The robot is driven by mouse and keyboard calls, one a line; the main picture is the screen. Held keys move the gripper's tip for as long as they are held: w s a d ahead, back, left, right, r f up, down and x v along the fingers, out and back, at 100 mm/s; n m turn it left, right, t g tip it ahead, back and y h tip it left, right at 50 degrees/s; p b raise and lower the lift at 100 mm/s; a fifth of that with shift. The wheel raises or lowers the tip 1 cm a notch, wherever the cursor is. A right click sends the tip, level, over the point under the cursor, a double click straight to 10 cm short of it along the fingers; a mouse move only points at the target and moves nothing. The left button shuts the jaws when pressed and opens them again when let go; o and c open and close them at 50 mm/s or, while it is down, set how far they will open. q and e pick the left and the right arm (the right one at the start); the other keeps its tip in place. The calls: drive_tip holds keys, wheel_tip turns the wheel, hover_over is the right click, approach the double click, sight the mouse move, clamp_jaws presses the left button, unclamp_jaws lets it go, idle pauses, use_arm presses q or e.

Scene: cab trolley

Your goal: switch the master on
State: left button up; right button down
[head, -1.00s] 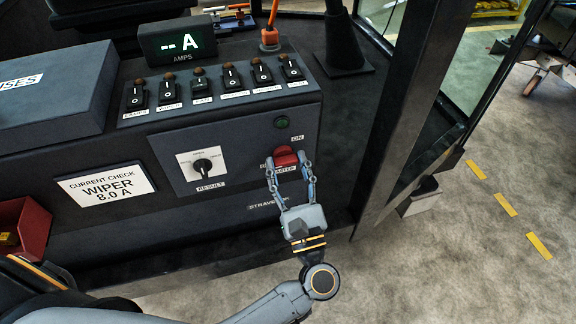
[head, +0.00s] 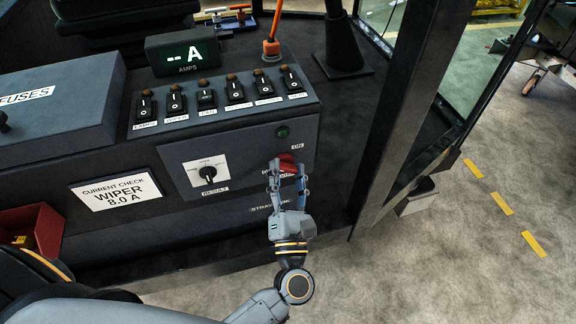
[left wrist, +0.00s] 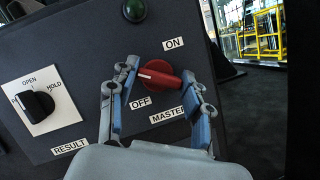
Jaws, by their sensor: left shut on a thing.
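The red master switch (head: 288,163) is a rotary knob on the front panel of the dark console; a finger partly hides it in the head view. In the left wrist view the knob (left wrist: 160,75) shows a white mark at its left end, between the OFF label (left wrist: 139,103) and the ON label (left wrist: 173,43). My left gripper (head: 286,174) is shut on this knob, with one finger on each side (left wrist: 158,84). The green lamp (head: 283,132) above it looks dark. My right gripper is not in view.
A RESULT selector (head: 208,173) sits left of the master switch. A row of rocker switches (head: 205,99) and an amps display (head: 182,51) reading "-- A" are above. A current check card (head: 116,190) reads WIPER 8.0 A. A dark cab post (head: 408,110) stands at right.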

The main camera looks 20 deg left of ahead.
use_arm(q)
drive_tip(key=m+h+p, duration=0.1)
drive_tip(key=m+p, duration=0.3)
drive_tip(key=m+g+h+p, duration=0.1)
drive_tip(key=m+p, duration=0.2)
drive_tip(key=p, duration=0.2)
drive_tip(key=m+g+h+p, duration=0.1)
drive_tip(key=m+h+p, duration=0.1)
drive_tip(key=m+p, duration=0.2)
drive_tip(key=shift+r+m, duration=0.3)
drive_tip(key=shift+r, duration=0.1)
drive_tip(key=shift+f+m+g+p, duration=0.2)
drive_tip(key=shift+m+g+p, duration=0.3)
drive_tip(key=shift+p, duration=0.5)
drive_tip(key=o, duration=1.1)
drive_tip(key=shift+f, duration=0.1)
drive_tip(key=shift+o, duration=0.2)
drive_tip(key=v, duration=1.2)
drive_tip(key=shift+a+f, duration=0.1)
